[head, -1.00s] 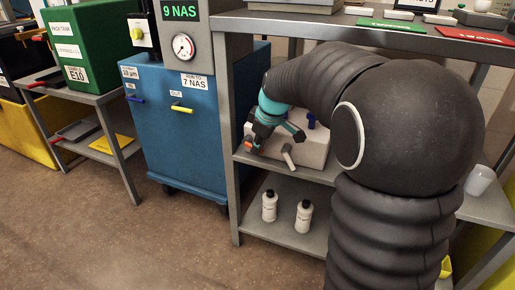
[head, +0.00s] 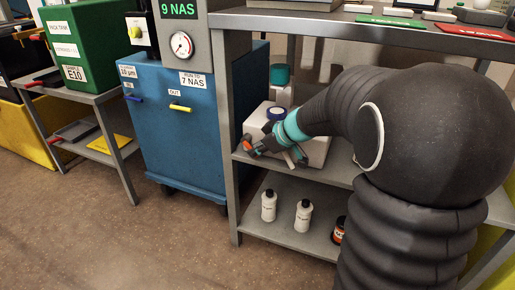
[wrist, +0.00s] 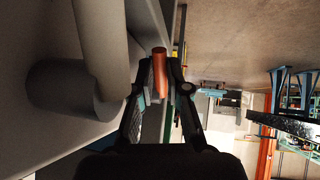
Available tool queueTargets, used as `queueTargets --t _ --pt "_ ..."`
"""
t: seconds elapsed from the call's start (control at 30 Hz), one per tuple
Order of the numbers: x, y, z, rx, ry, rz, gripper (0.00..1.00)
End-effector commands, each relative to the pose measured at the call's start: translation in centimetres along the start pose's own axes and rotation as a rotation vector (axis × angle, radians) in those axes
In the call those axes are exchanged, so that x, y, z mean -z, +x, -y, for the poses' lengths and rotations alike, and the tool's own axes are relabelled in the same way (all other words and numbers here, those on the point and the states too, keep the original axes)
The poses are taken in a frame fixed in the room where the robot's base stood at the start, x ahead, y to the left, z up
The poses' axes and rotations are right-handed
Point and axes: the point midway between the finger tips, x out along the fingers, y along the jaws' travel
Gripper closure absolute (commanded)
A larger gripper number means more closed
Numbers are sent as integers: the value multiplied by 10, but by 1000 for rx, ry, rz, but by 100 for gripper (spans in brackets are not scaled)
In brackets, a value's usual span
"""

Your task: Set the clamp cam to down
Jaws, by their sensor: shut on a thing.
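A white block-shaped unit (head: 318,150) stands on the middle shelf of the grey rack in the head view, partly hidden by my arm. My gripper (head: 250,147) is at its front left, reaching in from the right. In the wrist view my gripper (wrist: 160,75) is shut on a small orange-red handle (wrist: 160,70), which also shows in the head view (head: 246,145). It looks like the clamp cam's lever; its joint with the unit is hidden. A pale grey rod and barrel (wrist: 70,90) lie close left of the fingers in the wrist view.
The rack's top shelf (head: 370,27) passes above my arm. Two white bottles (head: 268,206) and an orange-and-black jar (head: 338,230) stand on the lower shelf. A blue cabinet (head: 172,135) is left of the rack post. The floor in front is clear.

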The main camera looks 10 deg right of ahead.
Motion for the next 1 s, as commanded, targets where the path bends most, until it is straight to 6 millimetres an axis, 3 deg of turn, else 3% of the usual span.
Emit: queueTargets --t 0.43,0.47,0.5,0.83,1.0 --pt "1 0 -1 -2 1 -7 100" --pt "1 0 -1 -2 1 -7 77" --pt "1 0 -1 -1 1 -7 75" --pt "0 -2 0 -1 1 -6 75" --pt "1 -21 -1 -4 0 -8 75"
